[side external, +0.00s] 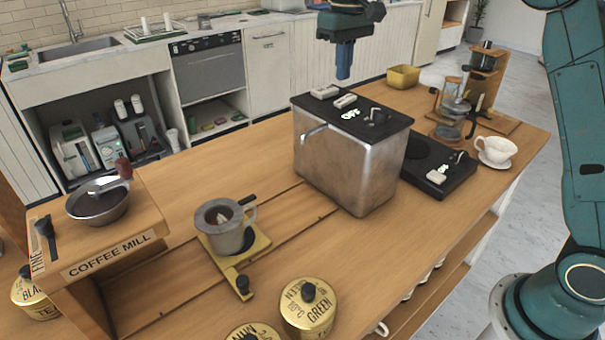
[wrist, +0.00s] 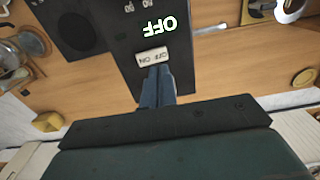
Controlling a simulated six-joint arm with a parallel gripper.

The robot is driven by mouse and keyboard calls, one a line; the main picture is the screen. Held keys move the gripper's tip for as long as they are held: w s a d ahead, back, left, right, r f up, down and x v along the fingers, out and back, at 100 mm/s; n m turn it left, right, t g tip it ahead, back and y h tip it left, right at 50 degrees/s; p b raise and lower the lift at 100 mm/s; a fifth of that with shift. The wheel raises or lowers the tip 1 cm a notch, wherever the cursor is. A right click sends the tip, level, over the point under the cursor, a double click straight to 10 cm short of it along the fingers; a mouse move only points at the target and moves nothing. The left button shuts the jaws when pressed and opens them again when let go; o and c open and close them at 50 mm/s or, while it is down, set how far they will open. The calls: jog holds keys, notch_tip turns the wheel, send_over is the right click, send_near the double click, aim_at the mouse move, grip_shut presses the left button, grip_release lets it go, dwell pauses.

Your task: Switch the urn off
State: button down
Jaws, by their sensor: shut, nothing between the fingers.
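The urn (side external: 350,165) is a brushed-metal box with a black top and a tap on its left side in the side view. Its black top also shows in the wrist view (wrist: 200,60). A lit display (side external: 351,114) on the top reads OFF, also in the wrist view (wrist: 160,25). The wrist view shows one switch (wrist: 152,56) marked OFF and ON. My gripper (side external: 344,74) is shut and empty, pointing down above the urn's back edge. Its fingers (wrist: 156,78) overlap the switch's lower edge in the wrist view.
A black hot plate (side external: 428,176) with its own switch stands right of the urn. A glass brewer (side external: 453,112), white cup (side external: 494,150), yellow box (side external: 403,77), grey mug (side external: 228,232) on a stand and tea tins (side external: 308,306) surround it. The counter (side external: 230,150) left of the urn is clear.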

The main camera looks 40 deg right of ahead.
aim_at(344, 102)
jog(key=shift+r, duration=1.15)
jog(key=s+r+t, duration=0.3)
jog(key=s, duration=1.4)
jog(key=s+f+t, duration=0.1)
jog(key=s+f, duration=0.3)
jog(key=s, duration=0.3)
jog(key=s+f+t, duration=0.1)
jog(key=s+f, duration=0.4)
jog(key=s, duration=0.3)
jog(key=shift+s+a+t, duration=0.2)
jog(key=shift+a+t, duration=0.1)
jog(key=shift+a, duration=0.05)
jog(key=shift+f, duration=0.1)
